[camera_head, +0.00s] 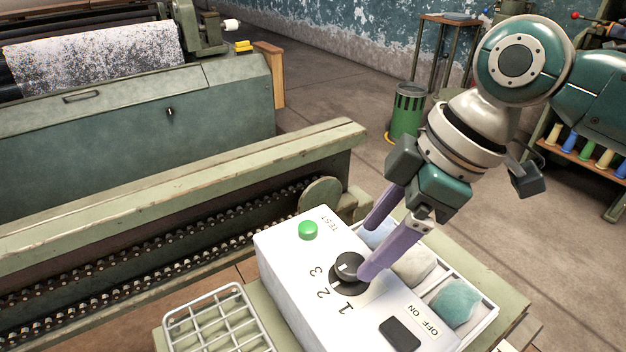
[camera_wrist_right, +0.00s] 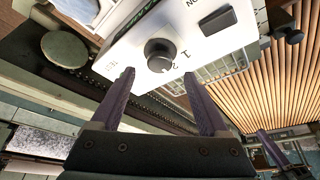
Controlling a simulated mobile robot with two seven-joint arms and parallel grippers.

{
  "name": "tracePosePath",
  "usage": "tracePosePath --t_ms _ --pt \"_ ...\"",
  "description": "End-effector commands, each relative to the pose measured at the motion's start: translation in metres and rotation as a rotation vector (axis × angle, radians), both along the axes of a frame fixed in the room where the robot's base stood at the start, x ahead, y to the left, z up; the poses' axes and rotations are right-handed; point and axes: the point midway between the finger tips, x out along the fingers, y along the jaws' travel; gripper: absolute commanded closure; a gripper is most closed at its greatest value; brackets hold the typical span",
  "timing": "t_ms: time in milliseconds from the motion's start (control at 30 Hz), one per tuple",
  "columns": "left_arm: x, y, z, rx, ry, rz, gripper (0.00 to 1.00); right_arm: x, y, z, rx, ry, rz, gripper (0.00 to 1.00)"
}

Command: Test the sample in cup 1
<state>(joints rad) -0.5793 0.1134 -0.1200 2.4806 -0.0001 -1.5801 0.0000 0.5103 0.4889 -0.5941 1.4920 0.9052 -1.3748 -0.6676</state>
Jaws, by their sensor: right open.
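A white tester box (camera_head: 290,258) stands on the bench in the head view. It has a green TEST button (camera_head: 308,230), a black dial (camera_head: 349,267) marked 1, 2, 3, and a black ON/OFF switch (camera_head: 400,334). In the right wrist view the dial (camera_wrist_right: 160,55) shows beyond the open fingertips. A purple finger, likely my left gripper (camera_wrist_right: 270,147), shows partly there.
A wire rack (camera_head: 217,322) stands left of the box. A long green machine rail (camera_head: 180,200) with studded chains runs behind it. A green bin (camera_head: 407,112) stands on the floor, and a spool shelf (camera_head: 585,150) is at the right.

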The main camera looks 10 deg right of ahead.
Motion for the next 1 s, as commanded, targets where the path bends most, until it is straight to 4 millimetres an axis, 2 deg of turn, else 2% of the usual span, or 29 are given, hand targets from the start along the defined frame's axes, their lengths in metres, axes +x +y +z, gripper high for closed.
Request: tracePosePath --t_ms 33,200,333,600,1000 --pt "0.0 0.0 -0.006 0.001 0.0 -0.001 1.0 0.002 0.004 -0.012 0.003 0.002 -0.001 0.22" --pt "0.0 0.001 -0.013 0.005 0.0 -0.004 1.0 0.005 0.012 -0.033 0.001 0.001 -0.001 0.22" --pt "0.0 0.002 -0.015 0.008 0.001 -0.006 1.0 0.007 0.015 -0.04 0.0 0.0 -0.001 0.22" --pt "-0.001 0.003 -0.015 0.01 0.001 -0.007 1.0 0.007 0.015 -0.04 0.0 -0.001 0.0 0.22" --pt "-0.001 0.002 -0.015 0.009 0.002 -0.006 1.0 0.007 0.015 -0.04 0.0 0.0 -0.001 0.67"
